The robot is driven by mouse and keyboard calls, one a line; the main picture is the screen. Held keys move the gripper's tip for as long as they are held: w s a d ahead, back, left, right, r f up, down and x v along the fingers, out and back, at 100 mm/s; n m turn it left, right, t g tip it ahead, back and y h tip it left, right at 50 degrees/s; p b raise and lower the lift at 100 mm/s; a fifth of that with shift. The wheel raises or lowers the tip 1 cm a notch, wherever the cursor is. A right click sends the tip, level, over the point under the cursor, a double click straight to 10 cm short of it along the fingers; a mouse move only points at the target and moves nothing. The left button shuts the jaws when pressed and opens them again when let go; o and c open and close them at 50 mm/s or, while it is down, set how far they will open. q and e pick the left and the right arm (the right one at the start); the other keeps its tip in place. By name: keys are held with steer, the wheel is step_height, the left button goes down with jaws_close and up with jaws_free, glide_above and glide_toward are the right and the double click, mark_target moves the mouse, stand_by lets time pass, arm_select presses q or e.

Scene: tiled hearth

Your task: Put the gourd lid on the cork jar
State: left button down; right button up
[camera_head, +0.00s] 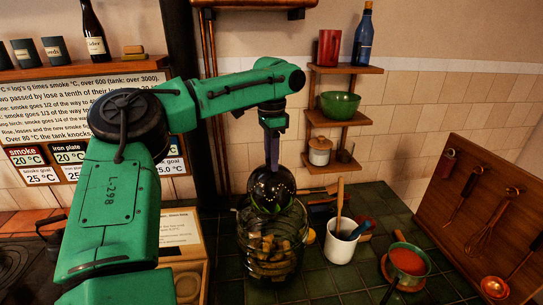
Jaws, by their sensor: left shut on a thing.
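My left gripper (272,158) comes down from the green arm and is shut on the gourd lid (271,188), a dark, shiny, rounded piece. The cork jar (270,255) is a clear glass jar with corks inside, standing on the dark green tiles. The lid is held upright over the jar, and its lower part overlaps the jar's mouth in the picture. I cannot tell whether it touches the rim. The gripper's fingertips are small and dark here. My right gripper is out of view.
Right of the jar stand a white crock (340,243) of utensils and a pan (408,262) of red-orange contents. Wall shelves hold a green bowl (339,104) and a lidded canister (319,151). A utensil board (485,200) leans at right. Some tiles at the front are clear.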

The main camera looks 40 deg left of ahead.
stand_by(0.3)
arm_select(q)
steer(key=shift+c, duration=2.1)
jaws_free()
steer(key=shift+r, duration=0.1)
step_height(320, 180, up, 12)
